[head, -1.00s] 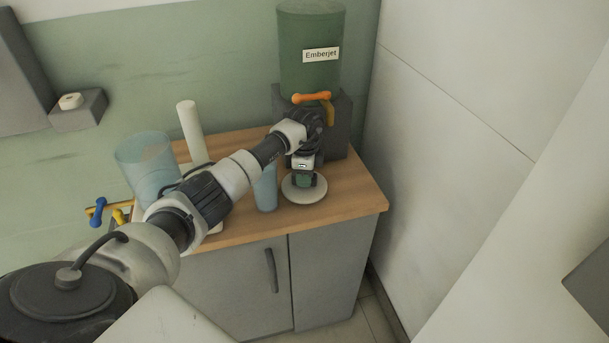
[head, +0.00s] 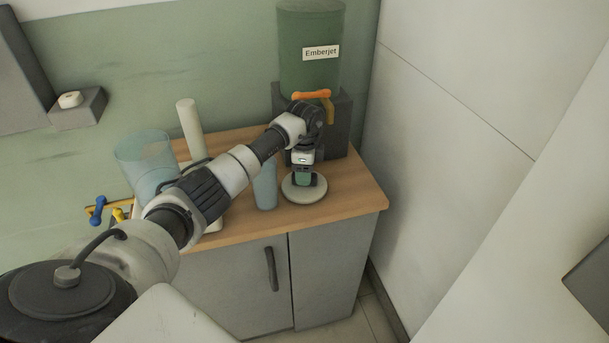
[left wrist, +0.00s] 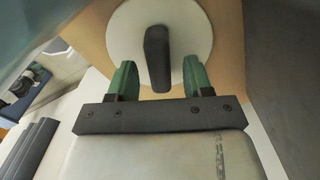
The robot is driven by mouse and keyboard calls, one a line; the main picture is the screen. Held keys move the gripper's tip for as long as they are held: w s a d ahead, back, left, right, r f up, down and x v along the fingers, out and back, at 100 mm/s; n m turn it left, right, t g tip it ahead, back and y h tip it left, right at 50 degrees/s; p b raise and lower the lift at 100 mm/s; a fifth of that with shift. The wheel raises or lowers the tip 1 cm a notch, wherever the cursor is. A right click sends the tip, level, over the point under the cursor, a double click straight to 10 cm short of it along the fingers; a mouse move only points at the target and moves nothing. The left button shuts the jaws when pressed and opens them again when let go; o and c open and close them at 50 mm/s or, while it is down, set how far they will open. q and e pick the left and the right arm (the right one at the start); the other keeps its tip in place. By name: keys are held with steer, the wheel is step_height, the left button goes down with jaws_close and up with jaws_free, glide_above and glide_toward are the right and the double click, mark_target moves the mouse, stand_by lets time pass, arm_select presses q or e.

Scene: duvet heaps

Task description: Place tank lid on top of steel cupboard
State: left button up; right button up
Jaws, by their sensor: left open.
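The tank lid is a round off-white disc (head: 292,194) lying flat on a wooden top. In the left wrist view the lid (left wrist: 196,28) carries a dark upright handle (left wrist: 157,50). My left gripper (head: 304,182) is directly over the lid. Its green fingers (left wrist: 158,76) are open, one on each side of the handle, with a gap to it on both sides. A grey cupboard (head: 325,265) with a wooden top (head: 345,197) and a dark door handle stands below the lid. My right gripper is not in view.
A green tank labelled Emberjet (head: 310,75) with an orange tap (head: 311,95) stands on a dark block behind my gripper. A blue cup (head: 265,188) is left of the lid. A clear bluish container (head: 143,158) and white cylinder (head: 190,128) are farther left. A wall (head: 450,140) closes the right.

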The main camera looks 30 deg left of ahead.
arm_select(q)
step_height(320, 180, up, 6)
steer(key=shift+b, duration=0.3)
